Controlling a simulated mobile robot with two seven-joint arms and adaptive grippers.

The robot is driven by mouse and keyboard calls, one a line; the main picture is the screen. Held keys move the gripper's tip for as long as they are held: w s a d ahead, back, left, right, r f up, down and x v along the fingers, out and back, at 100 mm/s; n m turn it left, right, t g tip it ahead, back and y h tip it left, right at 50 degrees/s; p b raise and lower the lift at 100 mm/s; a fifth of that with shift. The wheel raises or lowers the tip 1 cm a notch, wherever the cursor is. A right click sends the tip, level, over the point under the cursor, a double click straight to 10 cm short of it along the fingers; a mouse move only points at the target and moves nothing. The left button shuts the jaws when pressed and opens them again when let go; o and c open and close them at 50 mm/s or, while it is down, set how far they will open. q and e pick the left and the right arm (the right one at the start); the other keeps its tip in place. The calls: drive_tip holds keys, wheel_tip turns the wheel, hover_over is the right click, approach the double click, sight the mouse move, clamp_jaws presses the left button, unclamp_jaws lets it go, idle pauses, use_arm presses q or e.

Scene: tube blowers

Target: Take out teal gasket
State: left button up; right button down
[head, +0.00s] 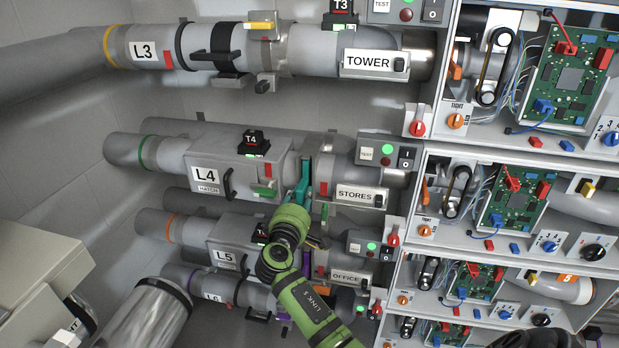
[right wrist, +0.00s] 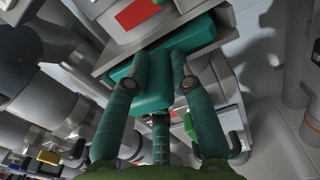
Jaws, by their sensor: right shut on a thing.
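The teal gasket (right wrist: 152,98) shows in the right wrist view as a teal block with a wider plate running up into a slot between grey parts. In the head view it sits at the joint of pipe L4 (head: 206,176), beside the STORES label (head: 361,195). My right gripper (head: 300,192) reaches up from below at this joint. The gasket's far part is hidden inside the joint. My left gripper is not in view.
Pipe L3 (head: 143,51) runs above and pipe L5 (head: 224,257) close below. A black T4 box (head: 253,144) stands on L4. Open cabinets with circuit boards (head: 517,197) fill the right side. Bare wall (head: 50,180) lies at left.

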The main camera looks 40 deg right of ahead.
sight(299, 202)
drive_tip(key=shift+r, duration=0.25)
drive_tip(key=shift+a, duration=0.15)
idle(0.3)
drive_tip(key=shift+p+v, duration=0.3)
drive_tip(key=shift+v, duration=1)
drive_tip(key=shift+s, duration=0.1)
drive_tip(key=shift+p+v, duration=0.3)
drive_tip(key=shift+v, duration=3.7)
drive_tip(key=shift+f, duration=0.15)
drive_tip(key=v, duration=0.8)
drive_tip(key=shift+s, duration=0.1)
